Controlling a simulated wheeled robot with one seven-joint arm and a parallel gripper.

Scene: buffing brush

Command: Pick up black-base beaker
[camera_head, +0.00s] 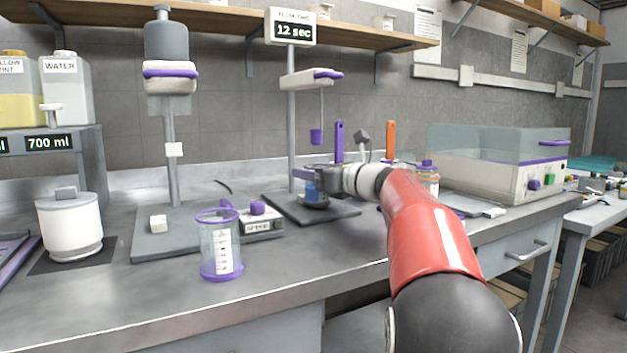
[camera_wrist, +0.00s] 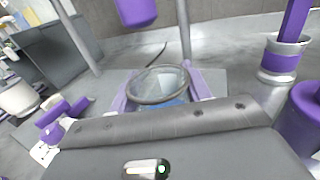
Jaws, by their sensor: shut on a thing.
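The black-base beaker (camera_head: 315,196) is a small vessel with blue contents and a dark base. In the head view it stands on or just above the dark plate of the stand marked 12 sec. The wrist view shows its dark round rim (camera_wrist: 160,85) between my two purple-lined fingers. My gripper (camera_head: 316,180) is shut on the beaker from the right side. The beaker looks upright. My gripper partly hides it, and I cannot tell whether its base touches the plate.
A purple-rimmed beaker (camera_head: 221,246) stands near the bench's front edge. A small scale (camera_head: 258,222) is left of the dark plate (camera_head: 340,212). Purple (camera_head: 339,142) and orange (camera_head: 390,140) handles stand behind.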

